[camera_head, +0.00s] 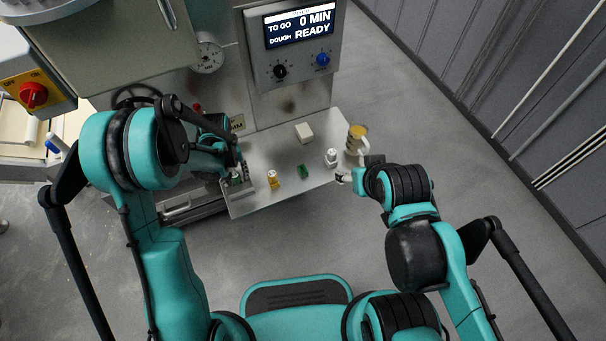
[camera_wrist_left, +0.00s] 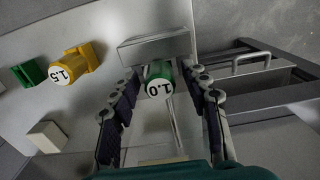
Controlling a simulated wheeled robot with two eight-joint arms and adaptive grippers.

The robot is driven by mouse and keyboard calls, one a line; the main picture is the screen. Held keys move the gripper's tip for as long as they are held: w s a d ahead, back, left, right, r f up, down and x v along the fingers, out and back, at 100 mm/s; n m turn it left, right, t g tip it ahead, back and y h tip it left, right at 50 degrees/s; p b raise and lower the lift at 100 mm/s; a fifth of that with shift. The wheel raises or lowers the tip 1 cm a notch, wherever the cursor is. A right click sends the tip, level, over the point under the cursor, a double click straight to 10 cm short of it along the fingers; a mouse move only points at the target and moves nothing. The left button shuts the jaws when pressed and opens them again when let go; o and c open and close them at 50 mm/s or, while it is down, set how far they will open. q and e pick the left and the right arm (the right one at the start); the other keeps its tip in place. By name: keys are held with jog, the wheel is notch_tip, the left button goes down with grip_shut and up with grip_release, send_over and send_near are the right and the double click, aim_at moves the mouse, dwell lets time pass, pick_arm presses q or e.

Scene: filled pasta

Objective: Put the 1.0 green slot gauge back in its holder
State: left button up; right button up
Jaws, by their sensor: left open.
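The 1.0 green slot gauge (camera_wrist_left: 158,85), with its white face marked 1.0, is between the fingers of my left gripper (camera_wrist_left: 163,76) in the left wrist view. The fingers are open, with gaps on both sides of the gauge. In the head view my left gripper (camera_head: 239,173) is low at the left end of the metal shelf, mostly hidden by its arm. A small green piece (camera_head: 303,171), possibly the holder, is right of the yellow gauge; it shows partly in the left wrist view (camera_wrist_left: 28,73). My right gripper (camera_head: 346,177) is at the shelf's right edge, its fingers unclear.
The yellow 1.5 gauge (camera_wrist_left: 62,73) sits at a yellow piece (camera_wrist_left: 88,56). A grey metal block (camera_wrist_left: 155,47) is right beside the green gauge.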

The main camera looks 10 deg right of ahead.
dwell(0.8)
pick_arm(q)
grip_shut()
